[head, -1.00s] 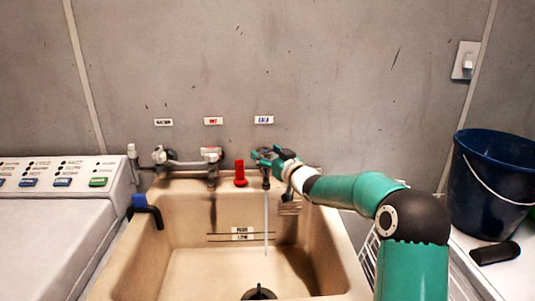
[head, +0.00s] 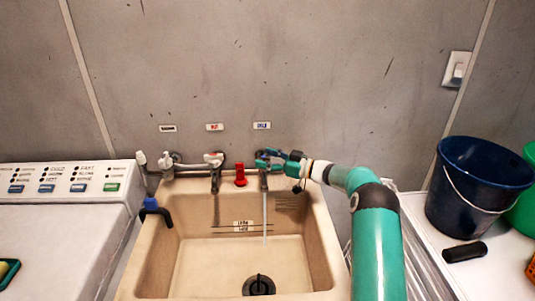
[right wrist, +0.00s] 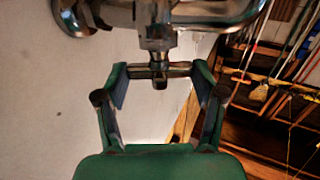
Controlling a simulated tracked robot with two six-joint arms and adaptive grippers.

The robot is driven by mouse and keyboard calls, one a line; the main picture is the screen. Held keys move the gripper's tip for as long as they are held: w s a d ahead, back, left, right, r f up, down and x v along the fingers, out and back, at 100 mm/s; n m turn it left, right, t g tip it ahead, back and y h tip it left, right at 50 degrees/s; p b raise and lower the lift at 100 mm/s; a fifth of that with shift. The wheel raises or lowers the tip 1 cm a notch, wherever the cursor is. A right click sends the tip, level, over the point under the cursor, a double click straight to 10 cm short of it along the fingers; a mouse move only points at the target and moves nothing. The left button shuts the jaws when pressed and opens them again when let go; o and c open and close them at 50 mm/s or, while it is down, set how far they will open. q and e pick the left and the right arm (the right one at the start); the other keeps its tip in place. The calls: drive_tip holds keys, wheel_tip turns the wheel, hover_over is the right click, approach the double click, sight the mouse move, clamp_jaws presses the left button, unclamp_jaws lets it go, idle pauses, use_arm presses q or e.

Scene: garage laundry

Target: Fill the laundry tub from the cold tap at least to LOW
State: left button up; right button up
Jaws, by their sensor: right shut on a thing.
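The beige laundry tub (head: 160,262) stands below the wall labels. A thin stream of water (head: 265,218) falls from the cold tap (head: 264,181), under the blue-lettered label (head: 262,125). My right gripper (head: 262,160) is at this tap; in the right wrist view its fingers (right wrist: 160,75) are shut on the tap's crossbar handle (right wrist: 158,68). Level lines with small labels (head: 243,226) mark the tub's back wall. A black drain fitting (head: 258,286) shows on the floor; I cannot tell whether it is plugged. No pooled water is clearly visible. My left gripper is out of view.
Another tap (head: 214,172) stands under the red-lettered label, with a red object (head: 240,175) beside it on the rim. A black hose end with a blue clip (head: 155,210) hangs over the left rim. A washer (head: 65,235) is left; a dark blue bucket (head: 476,190) stands right.

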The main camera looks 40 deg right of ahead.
idle(0.4)
drive_tip(key=o, duration=1.1)
drive_tip(key=shift+o, duration=0.2)
drive_tip(key=shift+s, duration=0.1)
drive_tip(key=v, duration=1.2)
drive_tip(key=shift+d, duration=0.1)
